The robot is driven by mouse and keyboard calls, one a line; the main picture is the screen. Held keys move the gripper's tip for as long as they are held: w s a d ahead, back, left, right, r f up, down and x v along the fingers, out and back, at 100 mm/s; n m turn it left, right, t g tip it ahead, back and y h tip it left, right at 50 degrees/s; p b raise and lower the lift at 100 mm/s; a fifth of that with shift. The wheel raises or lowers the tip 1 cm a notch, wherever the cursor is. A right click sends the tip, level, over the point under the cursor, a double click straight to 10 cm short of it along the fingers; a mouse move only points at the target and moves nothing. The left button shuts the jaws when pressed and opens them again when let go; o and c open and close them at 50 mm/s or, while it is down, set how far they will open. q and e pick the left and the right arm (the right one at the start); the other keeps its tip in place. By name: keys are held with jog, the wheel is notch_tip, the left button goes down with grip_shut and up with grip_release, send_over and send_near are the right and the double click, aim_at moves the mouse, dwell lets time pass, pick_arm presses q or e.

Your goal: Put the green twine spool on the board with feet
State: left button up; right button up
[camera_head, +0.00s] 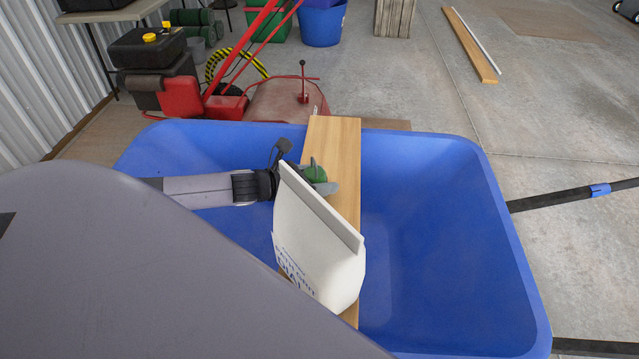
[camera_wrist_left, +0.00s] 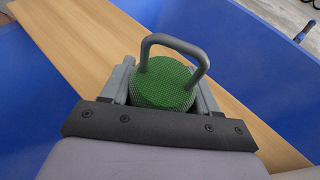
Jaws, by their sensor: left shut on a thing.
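The green twine spool (camera_head: 316,174) is between the fingers of my left gripper (camera_head: 322,181), over the wooden board (camera_head: 338,135). The left wrist view shows the spool's round green top (camera_wrist_left: 163,85) with the gripper's fingers (camera_wrist_left: 163,92) on both sides of it. The board (camera_wrist_left: 85,45) passes beneath, and I cannot tell whether the spool touches it. The board lies across the blue tub; its feet are not visible. My right gripper is not in view.
A white bag (camera_head: 318,240) stands on the near part of the board, close to the gripper, and hides part of it. The blue tub (camera_head: 450,230) surrounds the board. Red equipment (camera_head: 285,98) stands beyond the tub. The board's far end is clear.

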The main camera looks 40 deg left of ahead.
pick_arm(q)
jog(key=shift+f, duration=0.5)
jog(key=o, duration=1.1)
jog(key=shift+r, duration=0.15)
jog(key=shift+v, duration=2.8)
jog(key=shift+p+v, duration=0.75)
jog(key=shift+v, duration=2.4)
